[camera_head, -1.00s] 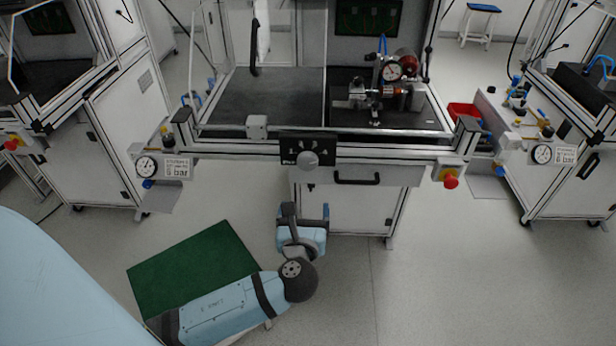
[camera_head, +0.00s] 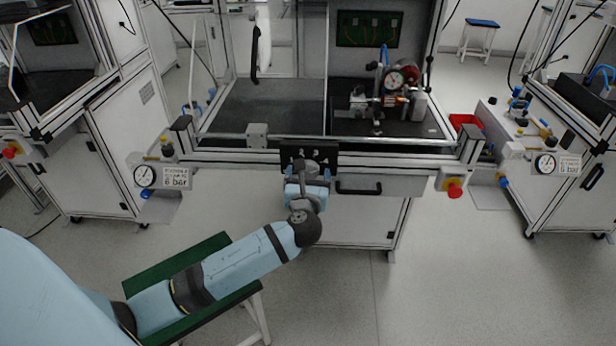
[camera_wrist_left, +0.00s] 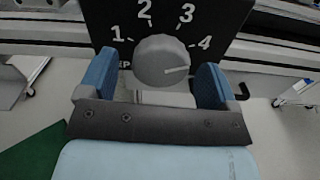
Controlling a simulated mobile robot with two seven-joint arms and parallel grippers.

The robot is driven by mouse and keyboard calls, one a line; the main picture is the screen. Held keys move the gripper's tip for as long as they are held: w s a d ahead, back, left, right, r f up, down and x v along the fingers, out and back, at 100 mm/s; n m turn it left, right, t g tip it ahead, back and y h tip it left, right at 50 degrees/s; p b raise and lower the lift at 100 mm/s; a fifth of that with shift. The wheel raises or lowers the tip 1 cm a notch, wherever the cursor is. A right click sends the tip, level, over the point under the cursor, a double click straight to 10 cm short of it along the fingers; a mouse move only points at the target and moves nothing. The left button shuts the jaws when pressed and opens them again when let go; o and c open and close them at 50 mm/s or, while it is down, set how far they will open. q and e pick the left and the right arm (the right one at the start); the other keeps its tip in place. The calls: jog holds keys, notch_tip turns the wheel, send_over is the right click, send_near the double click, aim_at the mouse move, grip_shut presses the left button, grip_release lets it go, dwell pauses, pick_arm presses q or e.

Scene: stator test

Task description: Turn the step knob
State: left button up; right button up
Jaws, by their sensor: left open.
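The step knob (camera_wrist_left: 162,62) is a round grey dial on a black plate (camera_wrist_left: 100,14) marked 1, 2, 3 and 4. A thin line on its face points right, a little below the 4. In the head view the knob (camera_head: 311,167) sits on the front rail of the test bench. My left gripper (camera_wrist_left: 155,85) is open, with one blue finger on each side of the knob in the wrist view. I cannot tell whether the fingers touch it. In the head view my left gripper (camera_head: 309,178) is just below and in front of the knob. My right gripper is not in view.
A drawer handle (camera_head: 358,188) lies just right of the knob. A red stop button (camera_head: 454,189) is on the bench's right corner. A green-topped stool or table (camera_head: 190,262) stands under my left arm.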

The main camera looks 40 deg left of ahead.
pick_arm(q)
jog(key=shift+w+a, duration=0.1)
jog(key=shift+w, duration=0.05)
jog(key=shift+c, duration=0.5)
jog(key=c, duration=0.8)
